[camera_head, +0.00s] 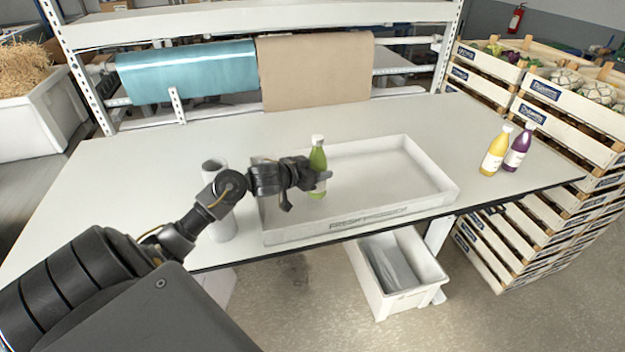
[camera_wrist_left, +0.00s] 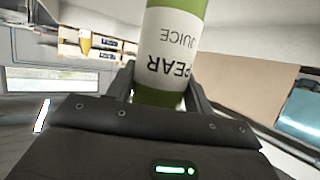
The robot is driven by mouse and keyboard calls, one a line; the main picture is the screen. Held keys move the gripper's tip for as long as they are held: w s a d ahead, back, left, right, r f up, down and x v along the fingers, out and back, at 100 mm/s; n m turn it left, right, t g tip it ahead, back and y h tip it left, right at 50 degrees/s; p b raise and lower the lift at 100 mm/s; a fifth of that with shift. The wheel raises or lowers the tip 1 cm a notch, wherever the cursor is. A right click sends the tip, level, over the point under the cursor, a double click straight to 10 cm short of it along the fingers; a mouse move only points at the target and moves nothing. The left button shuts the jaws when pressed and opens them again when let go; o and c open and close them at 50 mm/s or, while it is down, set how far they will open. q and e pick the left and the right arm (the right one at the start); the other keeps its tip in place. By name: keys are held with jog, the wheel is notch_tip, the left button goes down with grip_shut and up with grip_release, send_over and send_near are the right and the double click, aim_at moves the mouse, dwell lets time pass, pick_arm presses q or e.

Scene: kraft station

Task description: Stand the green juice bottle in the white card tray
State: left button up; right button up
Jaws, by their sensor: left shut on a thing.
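The green juice bottle (camera_head: 317,160) has a white cap and a white label. My left gripper (camera_head: 318,178) is shut on it and holds it upright. In the head view the bottle appears over the white card tray (camera_head: 425,166), toward its left part; I cannot tell whether its base touches the tray floor. In the left wrist view the bottle (camera_wrist_left: 172,50) stands between the two fingers, its label reading "PEAR JUICE" upside down. The tray lies on the pale table, and no other bottle is in it. My right gripper is not in view.
A yellow bottle (camera_head: 495,152) and a purple bottle (camera_head: 519,149) stand on the table (camera_head: 230,140) right of the tray. A white cylinder (camera_head: 222,222) stands left of it, close to my arm. Stacked wooden crates (camera_head: 545,115) are at the right. The tray's right part is clear.

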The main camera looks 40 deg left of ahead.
pick_arm(q)
jog(key=shift+a+f, duration=0.25)
jog(key=shift+s+a+f+p, duration=0.15)
jog(key=shift+f+p, duration=0.1)
jog(key=shift+f, duration=0.3)
jog(key=shift+w+a+f+p, duration=0.1)
jog(key=shift+f+p, duration=0.1)
jog(key=shift+f, duration=0.95)
jog(key=shift+f, duration=0.15)
jog(key=o, duration=1.4)
jog(key=shift+c, duration=0.2)
jog(key=shift+d, duration=0.1)
